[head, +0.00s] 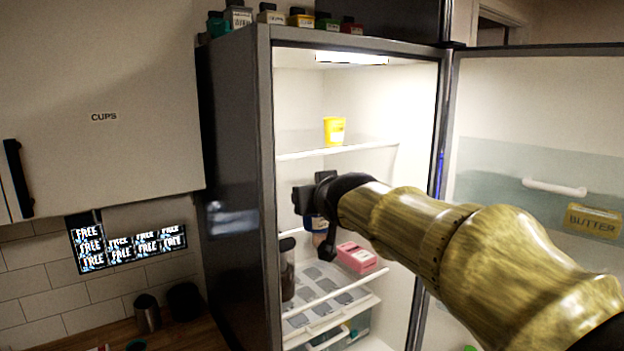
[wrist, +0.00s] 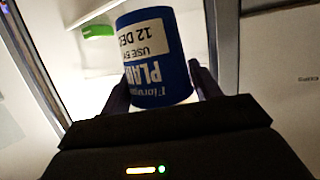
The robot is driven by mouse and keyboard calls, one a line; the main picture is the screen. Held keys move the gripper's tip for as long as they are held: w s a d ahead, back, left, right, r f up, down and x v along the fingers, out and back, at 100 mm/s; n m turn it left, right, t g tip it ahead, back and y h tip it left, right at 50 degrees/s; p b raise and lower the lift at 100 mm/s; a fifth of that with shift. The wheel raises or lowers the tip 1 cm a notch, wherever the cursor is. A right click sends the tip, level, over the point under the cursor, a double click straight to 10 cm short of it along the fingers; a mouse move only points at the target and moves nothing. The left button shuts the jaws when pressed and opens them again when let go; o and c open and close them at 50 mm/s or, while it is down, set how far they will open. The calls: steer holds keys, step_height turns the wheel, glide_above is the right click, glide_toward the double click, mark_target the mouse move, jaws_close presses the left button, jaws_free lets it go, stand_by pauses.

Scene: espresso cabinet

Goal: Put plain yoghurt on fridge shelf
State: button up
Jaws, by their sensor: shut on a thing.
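The plain yoghurt is a blue tub (wrist: 170,80) with a white "use by" label, upside down in the wrist view. My gripper (wrist: 160,88) is shut on it, one finger on each side. The fridge (head: 235,180) stands open and lit. Its upper shelf (head: 300,153) holds a yellow tub (head: 334,130). My arm hides part of the interior.
A lower shelf (head: 330,298) carries a pink box (head: 356,257) and a dark jar (head: 287,270). The open door (head: 530,130) at right holds a butter box (head: 593,221). The upper shelf has free room beside the yellow tub.

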steer(key=w+d+f, duration=0.3)
steer(key=f, duration=0.7)
steer(key=w+d+f, duration=0.3)
steer(key=f, duration=0.8)
steer(key=w+d+f, duration=0.3)
steer(key=f, duration=0.7)
steer(key=s+d+f+m+h, duration=0.1)
steer(key=s+d+f, duration=0.3)
steer(key=f, duration=0.4)
steer(key=s+d+f+m+h, duration=0.1)
steer(key=s+d+f, duration=0.3)
steer(key=f, duration=0.5)
steer(key=s+d+f+h, duration=0.1)
steer(key=s+d+f, duration=0.3)
steer(key=s+f, duration=0.3)
step_height(320, 180, down, 2)
steer(key=shift+f+m, duration=0.2)
steer(key=shift+m, duration=0.2)
steer(key=shift+a, duration=0.1)
